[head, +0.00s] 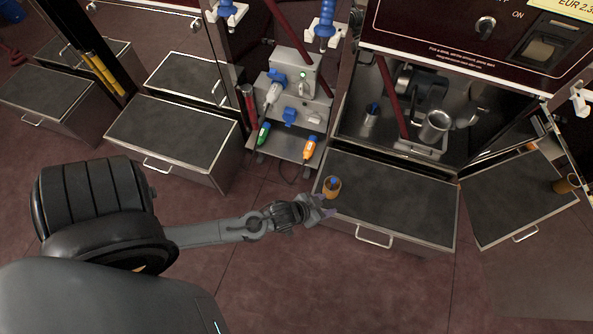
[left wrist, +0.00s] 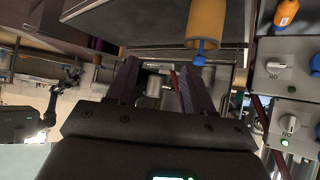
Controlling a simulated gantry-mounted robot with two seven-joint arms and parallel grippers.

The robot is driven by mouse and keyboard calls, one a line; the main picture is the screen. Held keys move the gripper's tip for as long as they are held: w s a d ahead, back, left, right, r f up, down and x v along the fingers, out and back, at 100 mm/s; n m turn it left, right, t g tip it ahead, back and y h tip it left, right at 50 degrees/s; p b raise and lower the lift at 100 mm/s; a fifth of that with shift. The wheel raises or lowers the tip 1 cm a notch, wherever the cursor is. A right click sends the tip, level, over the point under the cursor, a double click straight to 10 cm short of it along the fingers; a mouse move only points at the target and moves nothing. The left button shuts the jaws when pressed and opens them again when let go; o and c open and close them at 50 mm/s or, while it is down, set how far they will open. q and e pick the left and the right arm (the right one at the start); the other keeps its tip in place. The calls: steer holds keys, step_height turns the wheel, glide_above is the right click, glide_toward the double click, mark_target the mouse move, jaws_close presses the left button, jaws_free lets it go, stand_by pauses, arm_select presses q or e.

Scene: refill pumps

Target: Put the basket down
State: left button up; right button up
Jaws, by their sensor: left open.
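A small tan, cup-shaped thing with a blue top, which I take for the basket (head: 331,187), stands on the dark top of the front drawer unit (head: 400,205), near its left edge. It shows in the left wrist view (left wrist: 205,28) too, upside down and outside the jaws, beside the right-hand finger. My left gripper (head: 326,207) is open and empty, just in front of the basket in the head view. The left wrist view shows its two dark fingers (left wrist: 157,78) spread apart. A dark arm at the left of that view seems to be my right one; its gripper (left wrist: 72,76) is too small to read.
Behind the drawer unit, a metal niche holds a steel cup (head: 435,126). Left of it, a small shelf (head: 288,145) carries a green bottle (head: 263,134) and an orange bottle (head: 309,148). Another yellow cup (head: 566,184) stands at the far right. Most of the front unit's top is clear.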

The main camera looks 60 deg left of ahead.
arm_select(q)
steer(key=s+d+r+m+g, duration=0.2)
steer(key=s+r+g, duration=0.4)
steer(key=s+r, duration=0.6)
steer(key=shift+d+r+g, duration=0.15)
steer(key=shift+r+g, duration=0.25)
steer(key=shift+r, duration=0.2)
steer(key=shift+w, duration=0.1)
step_height(320, 180, up, 62)
steer(key=p, duration=6.2)
steer(key=shift+f, duration=0.15)
